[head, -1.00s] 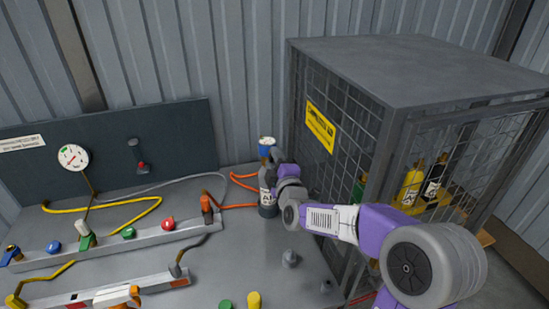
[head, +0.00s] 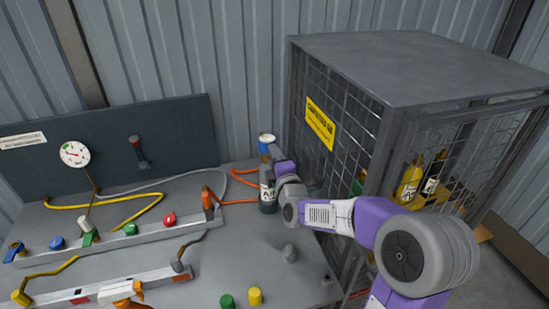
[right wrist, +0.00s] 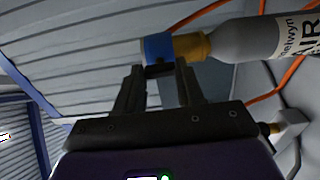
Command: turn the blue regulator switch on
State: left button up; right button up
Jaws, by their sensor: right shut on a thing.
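The blue regulator (head: 266,142) sits on top of a grey air cylinder (head: 267,200) at the back of the bench, beside the cage. In the right wrist view the blue regulator (right wrist: 158,46) joins the cylinder's brass neck (right wrist: 192,46). A small dark switch (right wrist: 158,70) sticks out from it between my fingertips. My right gripper (right wrist: 160,68) is shut on this switch. In the head view my right gripper (head: 276,155) reaches the regulator from the right and partly hides it. I cannot tell the switch's on or off position. My left gripper is in neither view.
A mesh cage (head: 430,70) holding several cylinders stands close to my right arm. Manifold bars with coloured knobs, including a blue knob (head: 57,243), lie at left with hoses. A pressure gauge (head: 75,154) is on the back panel (head: 185,130). Some bare bench (head: 225,262) shows at front.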

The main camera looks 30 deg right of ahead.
jog(key=o, duration=1.1)
jog(key=shift+c, duration=0.2)
jog(key=v, duration=0.7)
jog(key=shift+s+p, duration=0.3)
jog(key=shift+p, duration=0.15)
